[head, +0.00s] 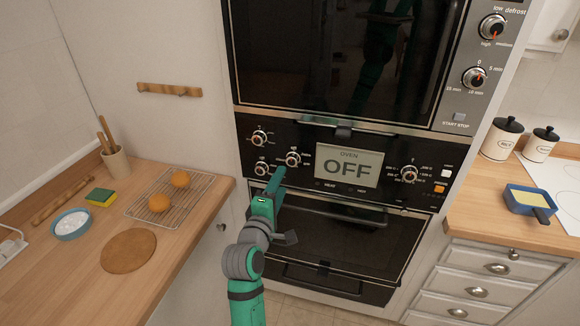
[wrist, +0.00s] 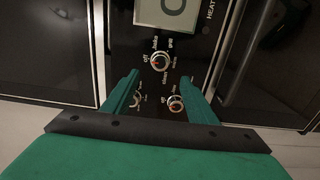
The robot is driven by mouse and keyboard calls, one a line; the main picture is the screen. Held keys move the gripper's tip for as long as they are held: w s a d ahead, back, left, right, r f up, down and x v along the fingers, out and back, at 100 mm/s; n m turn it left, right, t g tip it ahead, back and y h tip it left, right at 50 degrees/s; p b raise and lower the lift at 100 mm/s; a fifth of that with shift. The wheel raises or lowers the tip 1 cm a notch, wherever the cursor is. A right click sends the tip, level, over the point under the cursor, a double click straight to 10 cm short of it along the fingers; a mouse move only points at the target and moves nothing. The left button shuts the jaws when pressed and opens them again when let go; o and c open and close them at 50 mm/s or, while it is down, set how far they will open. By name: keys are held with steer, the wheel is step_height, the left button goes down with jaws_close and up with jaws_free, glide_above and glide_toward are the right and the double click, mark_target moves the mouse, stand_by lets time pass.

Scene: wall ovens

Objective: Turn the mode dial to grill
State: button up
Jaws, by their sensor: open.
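The mode dial (head: 293,158) is a small silver knob with a red mark, left of the oven display. In the wrist view the dial (wrist: 160,61) has labels around it, among them off, bake and grill, and its red mark seems to point toward off. My gripper (head: 281,174) is in front of the panel, just below the dial in the head view. In the wrist view my gripper (wrist: 159,77) is open and empty, its fingertips at either side of the dial's line. I cannot tell whether they touch the panel. The display (head: 349,167) reads OFF.
Two more small dials, an upper (head: 259,137) and a lower (head: 261,168), sit left of the mode dial. Another dial (head: 409,173) is right of the display. The oven door handle (head: 340,213) runs below. A counter with a cooling rack (head: 193,190) is at left.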

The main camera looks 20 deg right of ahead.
mark_target(291, 163)
steer(key=x, duration=0.9)
steer(key=shift+w+d, duration=0.15)
steer(key=shift+d, duration=0.2)
steer(key=shift+c, duration=0.7)
steer(key=shift+w+a, duration=0.1)
steer(key=c, duration=0.9)
